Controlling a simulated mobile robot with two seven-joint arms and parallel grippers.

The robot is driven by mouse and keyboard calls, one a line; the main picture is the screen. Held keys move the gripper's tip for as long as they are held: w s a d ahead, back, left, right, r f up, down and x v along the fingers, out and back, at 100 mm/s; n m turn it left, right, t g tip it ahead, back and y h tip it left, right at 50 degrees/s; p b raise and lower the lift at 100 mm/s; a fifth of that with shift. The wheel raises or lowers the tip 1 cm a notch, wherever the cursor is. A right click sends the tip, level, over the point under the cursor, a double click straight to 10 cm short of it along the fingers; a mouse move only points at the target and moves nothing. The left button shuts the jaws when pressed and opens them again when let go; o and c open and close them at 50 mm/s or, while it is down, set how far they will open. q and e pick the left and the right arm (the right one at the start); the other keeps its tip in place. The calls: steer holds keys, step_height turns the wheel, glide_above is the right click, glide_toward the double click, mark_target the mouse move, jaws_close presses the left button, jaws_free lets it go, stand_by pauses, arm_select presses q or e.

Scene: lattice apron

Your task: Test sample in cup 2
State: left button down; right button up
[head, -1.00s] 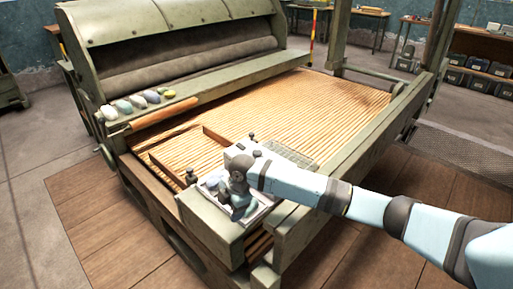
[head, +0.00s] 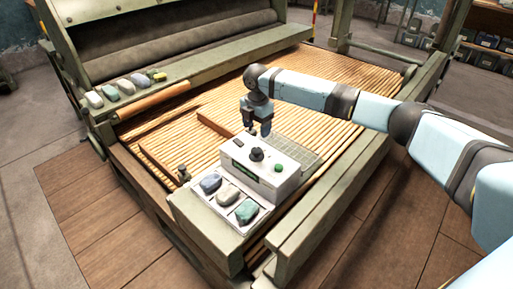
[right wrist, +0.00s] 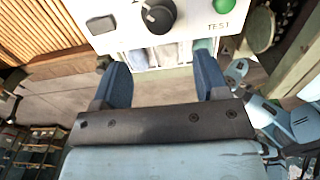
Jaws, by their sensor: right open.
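A white tester box (head: 262,172) with a black knob (head: 257,154), a green button (head: 278,168) and a dark display stands on the machine's near end. A white tray (head: 206,200) in front of it holds three samples in a row: blue-grey (head: 211,182), whitish (head: 228,194) and green (head: 247,211). No cup numbers are readable. My right gripper (head: 258,131) points down by the box's far side, above the slats, empty. In the right wrist view its blue fingers (right wrist: 163,78) are apart, with the knob and the green "TEST" button beyond them. My left gripper is out of view.
Several coloured stones (head: 125,86) lie on the green ledge, beside a wooden roller (head: 153,101). Raised wooden strips (head: 216,123) and a grid plate (head: 296,152) lie near the box. A green side rail (head: 335,197) runs along the right.

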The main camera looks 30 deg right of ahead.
mark_target(257, 149)
step_height(257, 149, down, 9)
steer(key=shift+w+f+b, duration=0.1)
steer(key=shift+b, duration=0.4)
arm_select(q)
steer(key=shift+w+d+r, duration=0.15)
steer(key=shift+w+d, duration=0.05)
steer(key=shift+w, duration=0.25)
arm_select(e)
steer(key=shift+f, duration=0.2)
steer(key=c, duration=0.9)
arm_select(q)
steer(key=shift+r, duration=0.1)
